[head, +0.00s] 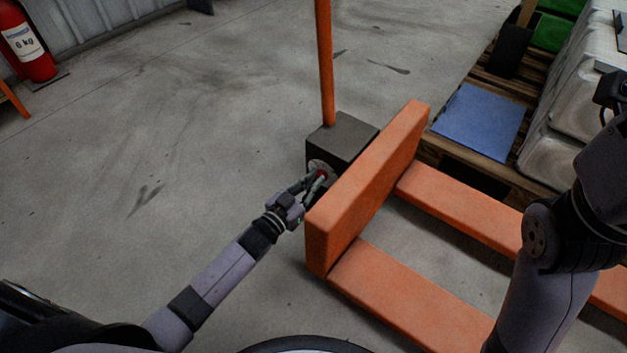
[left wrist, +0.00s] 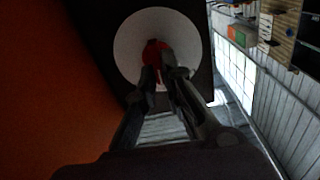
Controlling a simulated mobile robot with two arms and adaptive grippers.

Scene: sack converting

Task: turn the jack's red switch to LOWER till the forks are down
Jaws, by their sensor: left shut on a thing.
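The pallet jack has an orange frame (head: 365,190), two orange forks (head: 400,305) and a dark box (head: 345,140) with an orange handle rising from it. The red switch (head: 321,173) sits on a pale round plate on the box's side. In the left wrist view the red switch (left wrist: 156,52) is at the centre of the white disc (left wrist: 125,40). My left gripper (head: 314,182) is shut on the red switch; its fingers (left wrist: 160,75) hide part of it. No LOWER marking is readable. My right arm shows at the right, but its fingers are out of view.
A wooden pallet (head: 480,82) with a blue sheet (head: 482,121) and pale sacks (head: 585,110) stands at the right, beyond the forks. A red fire extinguisher (head: 27,45) stands at the far left. The concrete floor left of the jack is clear.

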